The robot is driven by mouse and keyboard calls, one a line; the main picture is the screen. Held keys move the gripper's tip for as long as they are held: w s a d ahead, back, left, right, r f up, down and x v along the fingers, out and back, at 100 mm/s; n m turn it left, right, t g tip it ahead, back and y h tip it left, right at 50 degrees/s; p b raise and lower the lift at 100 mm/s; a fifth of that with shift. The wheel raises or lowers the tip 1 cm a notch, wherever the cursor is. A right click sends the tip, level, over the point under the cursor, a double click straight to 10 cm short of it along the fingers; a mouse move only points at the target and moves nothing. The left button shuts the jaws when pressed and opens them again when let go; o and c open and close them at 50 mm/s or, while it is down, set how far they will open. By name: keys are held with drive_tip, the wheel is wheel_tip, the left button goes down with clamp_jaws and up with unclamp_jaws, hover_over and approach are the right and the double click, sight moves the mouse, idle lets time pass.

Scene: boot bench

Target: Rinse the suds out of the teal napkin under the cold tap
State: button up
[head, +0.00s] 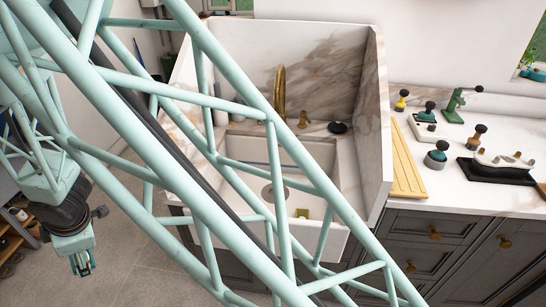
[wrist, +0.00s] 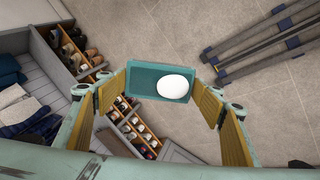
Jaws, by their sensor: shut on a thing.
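My gripper (head: 82,263) hangs at the far left in the head view, over the floor and well away from the sink. In the wrist view its yellow-padded fingers (wrist: 159,98) are shut on the teal napkin (wrist: 142,84), a flat rectangle between the pads. A smooth white blob of suds (wrist: 174,87) lies on its right half. The white sink (head: 333,240) stands in the middle, partly behind my arm. A brass tap (head: 280,88) rises at its back, with a brass handle (head: 304,120) to the right. No running water shows.
A yellow-green block (head: 303,213) sits at the sink's front. High marble panels (head: 376,110) border the sink's back and right. Shoe cubbies (wrist: 133,130) lie below in the wrist view.

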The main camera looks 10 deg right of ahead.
drive_tip(key=shift+a, duration=0.6)
idle(0.7)
drive_tip(key=shift+d, duration=0.6)
idle(0.6)
drive_tip(key=shift+a, duration=0.6)
idle(0.6)
drive_tip(key=shift+s+b, duration=0.25)
drive_tip(key=shift+b, duration=0.15)
drive_tip(key=shift+s+f+b, duration=0.1)
drive_tip(key=shift+s+b, duration=0.25)
drive_tip(key=shift+b, duration=0.1)
drive_tip(key=s+b, duration=0.4)
drive_tip(key=s, duration=0.2)
drive_tip(key=shift+s+d, duration=0.35)
drive_tip(key=shift+s, duration=0.05)
idle(0.6)
idle(1.7)
